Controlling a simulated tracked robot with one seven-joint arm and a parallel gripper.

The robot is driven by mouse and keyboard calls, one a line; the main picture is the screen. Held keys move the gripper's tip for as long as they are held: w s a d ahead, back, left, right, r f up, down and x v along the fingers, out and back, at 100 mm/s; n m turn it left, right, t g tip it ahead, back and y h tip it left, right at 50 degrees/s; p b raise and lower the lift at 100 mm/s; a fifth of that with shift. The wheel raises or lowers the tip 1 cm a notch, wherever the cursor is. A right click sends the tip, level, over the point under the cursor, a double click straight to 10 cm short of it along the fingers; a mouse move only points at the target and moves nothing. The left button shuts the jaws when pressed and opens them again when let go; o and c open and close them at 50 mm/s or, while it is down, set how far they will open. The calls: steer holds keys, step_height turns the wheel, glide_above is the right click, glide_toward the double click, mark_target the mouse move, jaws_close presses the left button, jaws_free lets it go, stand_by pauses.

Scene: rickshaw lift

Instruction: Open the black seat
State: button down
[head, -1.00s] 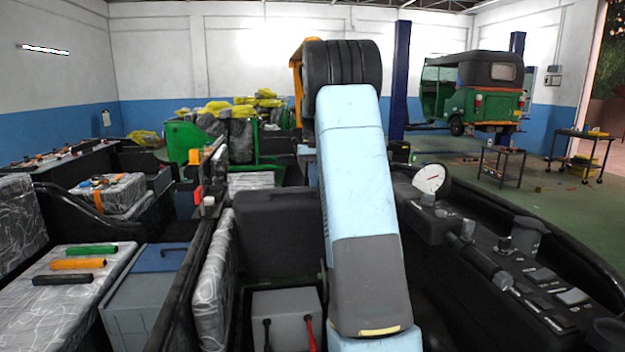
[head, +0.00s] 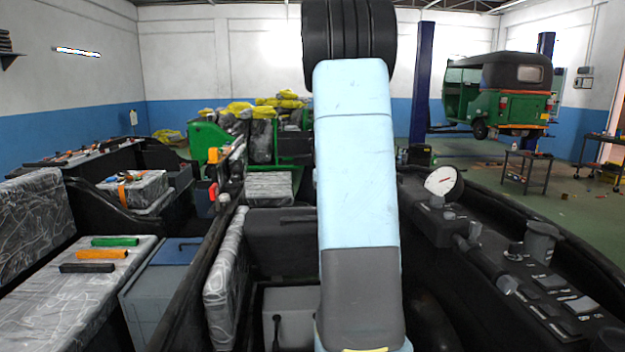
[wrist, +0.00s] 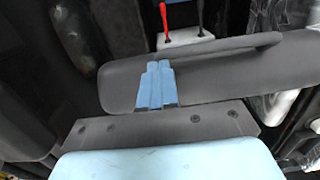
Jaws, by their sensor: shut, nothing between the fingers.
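The black seat is a dark rounded panel (head: 272,238) in the middle of the head view, left of my arm, which hides its right part. It has a bar-like handle (head: 297,218) near its top. In the wrist view the seat (wrist: 220,92) lies across the middle, with the long handle (wrist: 245,50) along its upper edge. My gripper (wrist: 158,66) is shut and empty, its two blue fingers together over the left part of the seat, close to the handle's left end. I cannot tell whether the fingertips touch it. The gripper is hidden in the head view.
A grey box (head: 297,300) with a lever stands in front of the seat. A red lever (wrist: 163,22) shows above my fingers. A dashboard with a round gauge (head: 441,182) is on the right. A bench with coloured bars (head: 101,254) is on the left.

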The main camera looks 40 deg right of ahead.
steer(key=shift+s+a+f, duration=0.25)
steer(key=shift+s, duration=0.05)
step_height(320, 180, up, 14)
steer(key=shift+w+d+f, duration=0.15)
steer(key=shift+w+d, duration=0.1)
steer(key=shift+w, duration=0.05)
stand_by(0.5)
steer(key=shift+s, duration=0.1)
